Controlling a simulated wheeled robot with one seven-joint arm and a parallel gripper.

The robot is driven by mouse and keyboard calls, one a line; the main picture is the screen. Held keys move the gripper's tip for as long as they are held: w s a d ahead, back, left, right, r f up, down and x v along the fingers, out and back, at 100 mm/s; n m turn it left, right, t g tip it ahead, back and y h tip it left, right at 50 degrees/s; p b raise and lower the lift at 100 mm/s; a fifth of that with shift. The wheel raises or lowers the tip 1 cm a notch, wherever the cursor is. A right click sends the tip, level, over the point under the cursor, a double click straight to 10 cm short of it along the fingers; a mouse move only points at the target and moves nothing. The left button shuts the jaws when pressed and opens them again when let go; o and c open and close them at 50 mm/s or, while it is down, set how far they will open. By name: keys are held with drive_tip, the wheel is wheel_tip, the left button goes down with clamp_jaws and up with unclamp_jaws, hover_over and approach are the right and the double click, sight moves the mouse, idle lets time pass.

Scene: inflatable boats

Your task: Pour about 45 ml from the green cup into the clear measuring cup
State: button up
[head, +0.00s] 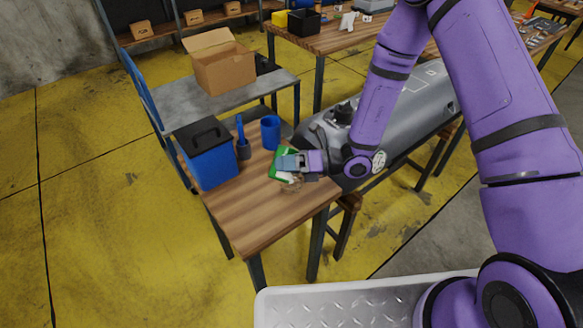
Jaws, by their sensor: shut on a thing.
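The green cup (276,168) is in my gripper (287,163), which is shut on it above the wooden table (245,215). The cup looks tilted, and my fingers cover much of it. A faint see-through shape, likely the clear measuring cup (291,187), stands on the table just below my gripper. Its rim and contents are too small to make out. I cannot tell whether anything runs out of the green cup.
A blue cup (271,132), a dark holder with a blue brush (243,148) and a blue box with a black lid (208,160) stand behind and left. The table's front is clear. A grey inflatable boat (418,105) lies to the right. A cardboard box (225,70) sits on a grey bench behind.

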drive_tip(key=shift+f+m+y, duration=0.3)
drive_tip(key=shift+f+m, duration=0.05)
drive_tip(key=shift+m, duration=0.35)
drive_tip(key=shift+w+r+m+y, duration=0.1)
drive_tip(key=shift+r+m+y, duration=0.3)
drive_tip(key=shift+m, duration=0.4)
drive_tip(key=shift+s+r+m, duration=0.15)
drive_tip(key=shift+s+m, duration=0.15)
drive_tip(key=shift+s, duration=0.1)
drive_tip(key=shift+w+r+m+y, duration=0.15)
drive_tip(key=shift+r+m+y, duration=0.3)
drive_tip(key=shift+m, duration=0.55)
idle(1.1)
drive_tip(key=shift+s+a+f+n+h, duration=0.15)
drive_tip(key=shift+f+n+h, duration=0.1)
drive_tip(key=shift+n, duration=0.3)
drive_tip(key=shift+s+a+f+n+h, duration=0.1)
drive_tip(key=shift+s+f+n, duration=0.1)
drive_tip(key=shift+n, duration=0.35)
drive_tip(key=shift+w+d+f, duration=0.1)
drive_tip(key=shift+d+f, duration=0.05)
drive_tip(key=shift+d, duration=0.05)
drive_tip(key=shift+n, duration=0.3)
drive_tip(key=shift+f, duration=0.1)
